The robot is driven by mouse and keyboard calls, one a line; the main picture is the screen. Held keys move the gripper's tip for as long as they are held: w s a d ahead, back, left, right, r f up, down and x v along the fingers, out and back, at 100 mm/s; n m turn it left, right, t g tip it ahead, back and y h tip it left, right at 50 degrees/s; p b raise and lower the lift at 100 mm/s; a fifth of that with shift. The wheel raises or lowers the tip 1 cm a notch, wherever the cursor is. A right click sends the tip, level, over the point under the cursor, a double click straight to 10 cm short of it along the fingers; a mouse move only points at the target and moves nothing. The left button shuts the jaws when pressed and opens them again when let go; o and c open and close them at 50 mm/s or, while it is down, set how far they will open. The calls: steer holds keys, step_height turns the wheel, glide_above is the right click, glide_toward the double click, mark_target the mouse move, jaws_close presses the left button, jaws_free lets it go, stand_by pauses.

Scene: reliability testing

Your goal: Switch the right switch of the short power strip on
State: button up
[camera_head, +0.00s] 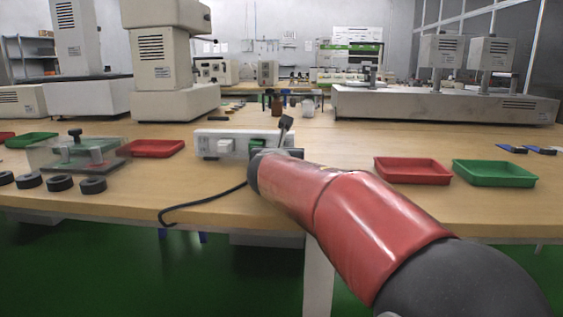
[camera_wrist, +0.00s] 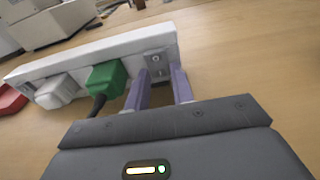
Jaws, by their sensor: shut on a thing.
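The short power strip (camera_head: 206,135) is white and stands on the wooden table, left of centre in the head view. In the wrist view the strip (camera_wrist: 110,47) runs from lower left to upper right. It carries a white plug (camera_wrist: 57,91) and a green plug (camera_wrist: 106,77). A grey switch panel (camera_wrist: 156,58) is at its right end. My gripper (camera_wrist: 160,71) has its two purple fingertips at that right end, one on each side of the panel, shut on the strip there. The switch's exact position is unclear. In the head view my arm hides the fingers.
A black cable (camera_head: 205,203) loops over the front table edge. A clear fixture (camera_head: 75,153) and black rings (camera_head: 60,183) are at left. Red (camera_head: 413,181) and green (camera_head: 494,183) trays lie at right. Large machines stand behind. Table between strip and right trays is mostly clear.

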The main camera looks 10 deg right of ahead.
steer(key=o, duration=1)
steer(key=v, duration=0.7)
steer(key=shift+s+a+p, duration=0.15)
steer(key=shift+s+p, duration=0.1)
steer(key=shift+p, duration=0.05)
steer(key=shift+s, duration=0.1)
